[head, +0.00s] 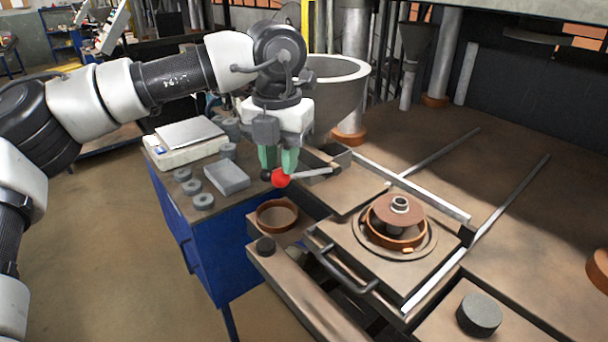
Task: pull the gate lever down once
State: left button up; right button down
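The gate lever (315,173) is a thin grey rod with a red ball knob (280,178) at its left end. It runs nearly level from a small bracket under the big grey hopper (332,95). My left gripper (279,166) points straight down with its green fingers at the knob. One finger is on each side of the knob's top, and the knob shows below and between the tips. I cannot tell whether the fingers press on it. My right gripper is not in view.
A brown round mould (397,222) with a disc and hub sits on a plate with a black handle (345,272). A shallow brown bowl (277,215) stands below the knob.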

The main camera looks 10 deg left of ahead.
aim_at(279, 170)
pick_arm(q)
jog(key=shift+f+b, duration=1.8)
jog(key=shift+f, duration=0.7)
notch_tip(279, 170, down, 4)
jog(key=b, duration=0.3)
jog(key=shift+r, duration=0.15)
jog(key=shift+a+r+p, duration=0.1)
jog(key=shift+r+p, duration=1.35)
jog(key=shift+r, duration=0.75)
jog(key=shift+r+p, duration=2.1)
jog(key=shift+r, duration=1.25)
